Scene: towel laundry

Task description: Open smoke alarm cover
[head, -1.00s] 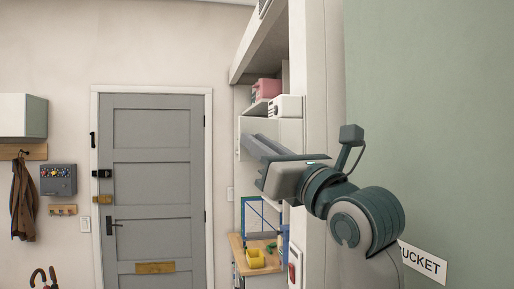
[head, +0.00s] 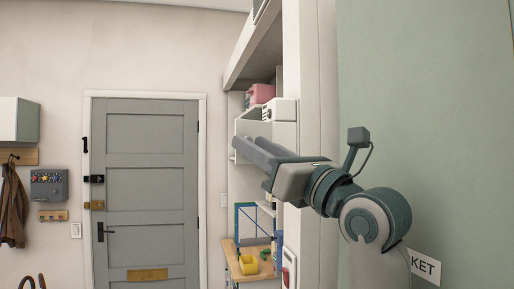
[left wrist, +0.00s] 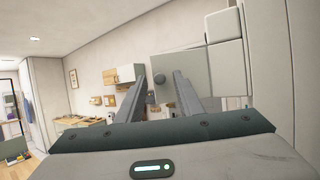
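A pale panel (left wrist: 185,75) with a dark round knob (left wrist: 159,79) shows in the left wrist view. My left gripper (left wrist: 158,90) is open in front of it, and the knob appears between its two fingers. I cannot tell whether either finger touches it. In the head view, my left gripper (head: 250,145) points left, its long grey fingers in front of a white cabinet-like box (head: 283,132) on the right wall. Nothing is clearly identifiable as a smoke alarm. The fingers hide part of the box. My right gripper is not in view.
A white appliance (head: 280,109) and a pink object (head: 262,93) sit above the box. Below is a wooden worktop (head: 245,270) with a yellow container (head: 248,264). A green wall (head: 430,130) stands close to my arm. A grey door (head: 145,190) is at the back.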

